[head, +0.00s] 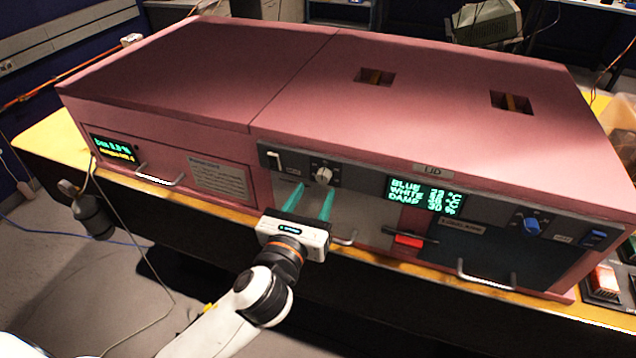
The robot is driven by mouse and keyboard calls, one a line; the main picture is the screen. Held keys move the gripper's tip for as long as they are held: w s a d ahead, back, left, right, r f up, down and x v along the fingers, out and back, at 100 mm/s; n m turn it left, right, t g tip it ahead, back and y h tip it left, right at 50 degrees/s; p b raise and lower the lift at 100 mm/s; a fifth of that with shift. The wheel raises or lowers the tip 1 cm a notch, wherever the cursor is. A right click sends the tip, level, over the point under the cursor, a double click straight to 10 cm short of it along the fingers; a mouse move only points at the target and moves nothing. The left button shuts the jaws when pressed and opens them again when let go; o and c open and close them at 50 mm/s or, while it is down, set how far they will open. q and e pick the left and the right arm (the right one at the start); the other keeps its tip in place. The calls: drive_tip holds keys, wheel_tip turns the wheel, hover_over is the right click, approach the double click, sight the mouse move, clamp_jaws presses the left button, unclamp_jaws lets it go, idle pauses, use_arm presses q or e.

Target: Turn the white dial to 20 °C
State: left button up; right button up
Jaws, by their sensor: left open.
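The white dial (323,175) sits on the dark control strip of the pink foam enclosure (290,75), right of a white rocker switch. My left gripper (309,190) is open, its two green fingers pointing up at the panel just below the dial. Nothing shows between the fingers, and I cannot tell whether they touch the panel. My right gripper is not in view.
A blue dial (531,225) and blue switch (593,239) are at the right of the strip. A red latch (408,241) and metal handles (487,276) jut from the front. The yellow bench (200,203) shows along the enclosure's front edge.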

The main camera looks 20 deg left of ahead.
sight(322, 180)
use_arm(q)
drive_tip(key=shift+w, duration=1.6)
drive_tip(key=c, duration=1)
drive_tip(key=shift+p, duration=0.35)
